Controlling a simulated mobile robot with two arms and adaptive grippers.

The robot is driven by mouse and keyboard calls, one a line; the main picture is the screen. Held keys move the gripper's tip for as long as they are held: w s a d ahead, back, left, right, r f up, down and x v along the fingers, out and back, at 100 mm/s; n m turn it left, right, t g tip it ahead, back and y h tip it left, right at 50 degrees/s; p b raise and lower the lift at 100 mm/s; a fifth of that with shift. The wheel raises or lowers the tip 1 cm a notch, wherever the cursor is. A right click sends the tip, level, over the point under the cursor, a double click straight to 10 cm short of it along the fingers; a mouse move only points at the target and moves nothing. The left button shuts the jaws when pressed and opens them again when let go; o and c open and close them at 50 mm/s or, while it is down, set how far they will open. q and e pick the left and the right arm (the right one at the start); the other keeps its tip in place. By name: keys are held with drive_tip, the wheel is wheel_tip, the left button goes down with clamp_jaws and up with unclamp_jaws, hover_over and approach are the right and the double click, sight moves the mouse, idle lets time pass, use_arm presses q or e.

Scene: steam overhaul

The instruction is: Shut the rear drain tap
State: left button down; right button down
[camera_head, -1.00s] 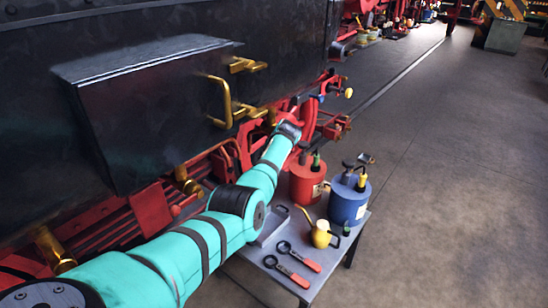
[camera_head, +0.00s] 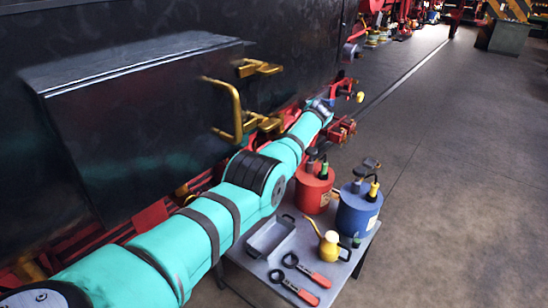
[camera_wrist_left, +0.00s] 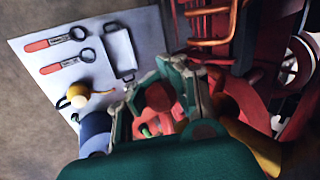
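My left arm reaches from the lower left along the black locomotive side in the head view. Its end, with the left gripper (camera_head: 322,106), is beside the red underframe, and the fingers are too small to read there. In the left wrist view the left gripper (camera_wrist_left: 157,86) has its fingers spread apart with nothing visible held; the red can shows between them. A small yellow knob (camera_head: 360,97) sticks out on the red frame just beyond the arm's end. I cannot tell whether it belongs to the rear drain tap. No tap is clearly made out in the wrist view. My right gripper is not in view.
A grey table (camera_head: 322,262) by the locomotive holds a red can (camera_head: 313,192), a blue can (camera_head: 357,212), a yellow oiler (camera_head: 329,244), a tray (camera_head: 270,238) and two red-handled tools (camera_head: 300,280). Brass handles (camera_head: 228,108) project above my arm. The right floor is clear.

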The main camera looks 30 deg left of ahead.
use_arm(q)
drive_tip(key=shift+w+d+r, duration=0.25)
drive_tip(key=shift+w+r, duration=0.15)
drive_tip(key=shift+r, duration=0.35)
drive_tip(key=c, duration=1.7)
unclamp_jaws()
drive_tip(key=shift+d, duration=0.1)
drive_tip(key=o, duration=0.4)
drive_tip(key=shift+d+r, duration=0.2)
drive_tip(key=shift+d, duration=0.3)
drive_tip(key=shift+o, duration=1.2)
drive_tip(key=shift+s, duration=0.1)
drive_tip(key=shift+o, duration=0.2)
drive_tip(key=shift+s+a+f, duration=0.1)
drive_tip(key=shift+a+f, duration=0.2)
drive_tip(key=shift+a, duration=0.1)
drive_tip(key=v, duration=1.2)
drive_tip(key=shift+d+f, duration=0.15)
